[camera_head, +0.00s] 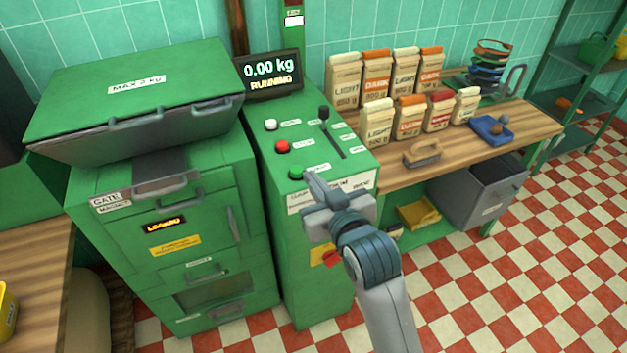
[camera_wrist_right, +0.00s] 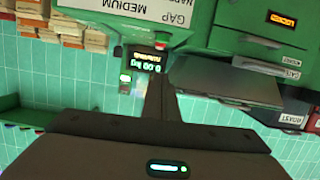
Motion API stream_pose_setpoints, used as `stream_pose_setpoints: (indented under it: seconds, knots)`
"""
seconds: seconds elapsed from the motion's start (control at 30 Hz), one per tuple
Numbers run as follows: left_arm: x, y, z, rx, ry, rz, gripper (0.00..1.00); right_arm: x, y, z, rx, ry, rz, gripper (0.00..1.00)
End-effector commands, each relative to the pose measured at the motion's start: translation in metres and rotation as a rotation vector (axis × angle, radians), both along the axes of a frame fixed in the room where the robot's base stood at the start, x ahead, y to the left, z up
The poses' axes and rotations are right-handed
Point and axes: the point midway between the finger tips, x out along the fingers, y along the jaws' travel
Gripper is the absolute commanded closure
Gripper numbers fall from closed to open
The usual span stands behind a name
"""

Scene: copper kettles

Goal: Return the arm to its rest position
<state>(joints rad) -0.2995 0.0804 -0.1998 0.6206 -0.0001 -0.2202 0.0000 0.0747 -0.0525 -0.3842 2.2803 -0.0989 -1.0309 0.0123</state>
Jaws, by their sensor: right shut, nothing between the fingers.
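My right arm (camera_head: 385,300) comes in from the bottom of the head view. Its gripper (camera_head: 314,182) is shut and empty, with the fingertips close to the green button (camera_head: 295,174) at the front of the green control console (camera_head: 270,215). I cannot tell whether they touch the button. In the right wrist view, which is upside down, the shut fingers (camera_wrist_right: 157,95) point toward the console. My left gripper is not in view.
The console display (camera_head: 269,75) reads 0.00 kg and RUNNING. A green machine (camera_head: 165,220) with a lidded top stands left. Several labelled bags (camera_head: 376,122) stand on the wooden bench (camera_head: 400,172) at right. A grey bin (camera_head: 480,195) sits below. Checkered floor at right is clear.

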Motion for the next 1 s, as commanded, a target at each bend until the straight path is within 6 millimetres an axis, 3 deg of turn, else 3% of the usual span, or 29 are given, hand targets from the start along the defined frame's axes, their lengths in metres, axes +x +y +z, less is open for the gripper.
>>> stream_pose_setpoints:
  seconds: [0.47, 0.63, 0.77, 0.87, 1.0]
  knots:
    - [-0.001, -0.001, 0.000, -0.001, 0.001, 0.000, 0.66, 0.000, 0.000, -0.001, 0.000, 0.001, 0.000, 1.00]
    - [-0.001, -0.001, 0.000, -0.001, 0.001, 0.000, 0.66, 0.004, 0.000, -0.019, -0.010, 0.027, -0.001, 1.00]
    - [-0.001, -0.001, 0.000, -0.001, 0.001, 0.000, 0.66, 0.011, 0.001, -0.060, -0.030, 0.083, -0.004, 1.00]
    - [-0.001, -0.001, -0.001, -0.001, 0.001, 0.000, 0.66, 0.015, -0.001, -0.108, -0.053, 0.146, -0.006, 1.00]
    - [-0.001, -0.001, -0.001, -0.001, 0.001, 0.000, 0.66, 0.013, -0.007, -0.190, -0.085, 0.250, -0.011, 1.00]
